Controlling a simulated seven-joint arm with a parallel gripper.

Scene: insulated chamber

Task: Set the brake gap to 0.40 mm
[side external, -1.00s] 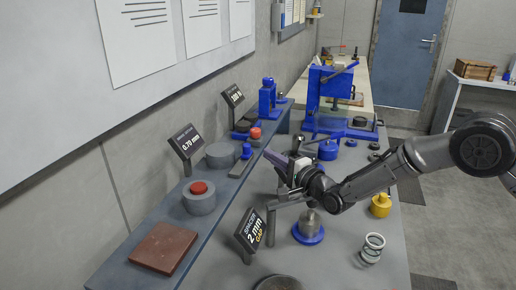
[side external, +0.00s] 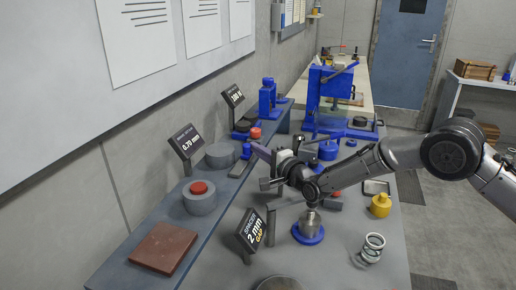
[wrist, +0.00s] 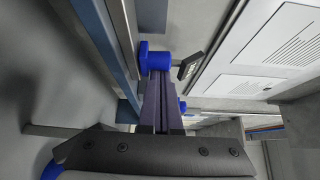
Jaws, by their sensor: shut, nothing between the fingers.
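A dark sign (side external: 185,142) on the ledge reads 0.70 mm; its small heading is too small to read. A grey cylinder with a red button (side external: 199,197) stands below it. A blue knob (side external: 246,152) stands on the ledge beside a grey disc (side external: 221,156). My gripper (side external: 257,149) is shut and empty, its purple-grey fingers pointing left close to the blue knob. In the wrist view the shut fingertips (wrist: 158,80) lie just below a blue knob (wrist: 154,58); I cannot tell whether they touch.
A sign (side external: 248,233) reading 2 mm gap, a metal weight on a blue base (side external: 308,234), a spring (side external: 371,248) and a yellow weight (side external: 381,205) stand on the bench. A second red button (side external: 255,133) is close behind the knob. A blue press (side external: 333,95) stands farther back.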

